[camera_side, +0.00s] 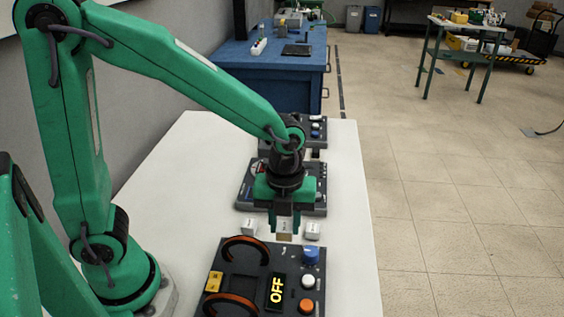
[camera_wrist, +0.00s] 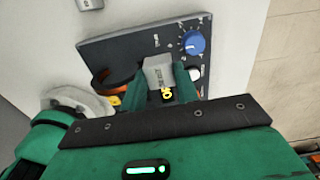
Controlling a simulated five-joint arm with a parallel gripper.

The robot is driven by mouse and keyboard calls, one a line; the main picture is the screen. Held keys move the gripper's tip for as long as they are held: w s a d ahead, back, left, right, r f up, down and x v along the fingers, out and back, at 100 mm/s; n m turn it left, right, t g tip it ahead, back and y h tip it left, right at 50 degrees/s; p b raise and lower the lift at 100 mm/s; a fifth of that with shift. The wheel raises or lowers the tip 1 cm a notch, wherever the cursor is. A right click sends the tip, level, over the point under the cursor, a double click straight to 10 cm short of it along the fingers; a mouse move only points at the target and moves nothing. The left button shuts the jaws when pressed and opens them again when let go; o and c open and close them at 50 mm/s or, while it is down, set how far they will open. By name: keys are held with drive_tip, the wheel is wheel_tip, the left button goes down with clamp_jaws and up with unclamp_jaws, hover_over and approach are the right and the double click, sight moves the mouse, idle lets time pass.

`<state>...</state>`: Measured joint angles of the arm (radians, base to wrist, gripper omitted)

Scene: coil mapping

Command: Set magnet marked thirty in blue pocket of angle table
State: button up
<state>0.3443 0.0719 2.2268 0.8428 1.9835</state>
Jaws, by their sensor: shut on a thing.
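My gripper (camera_side: 284,215) is shut on a small grey-white block (camera_side: 284,226), held between its two green fingers at the far edge of the coil unit. In the wrist view the block (camera_wrist: 158,72) shows between the fingers (camera_wrist: 155,88), above the dark panel. Its marking is not legible, so I cannot tell whether it is the magnet marked thirty. Two similar pale blocks, one on the left (camera_side: 249,228) and one on the right (camera_side: 312,231), stand beside it. I cannot make out the angle table's blue pocket.
The dark coil unit (camera_side: 240,268) has two copper rings (camera_side: 245,240), an OFF display (camera_side: 277,290) and a blue knob (camera_side: 310,256). Other grey units (camera_side: 244,186) lie under and behind my gripper. The white table (camera_side: 165,190) is clear at left.

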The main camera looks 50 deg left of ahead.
drive_tip(key=w+a+n, duration=0.3)
drive_tip(key=a+n, duration=0.5)
drive_tip(key=a, duration=0.3)
drive_tip(key=w+a+f+n, duration=0.1)
drive_tip(key=w+a+n, duration=0.3)
drive_tip(key=a+n, duration=0.5)
drive_tip(key=shift+w+a+n, duration=0.3)
drive_tip(key=shift+a, duration=0.7)
drive_tip(key=shift+f, duration=0.2)
drive_tip(key=shift+f, duration=2.6)
drive_tip(key=shift+f, duration=0.55)
drive_tip(key=o, duration=1.6)
drive_tip(key=shift+o, duration=0.2)
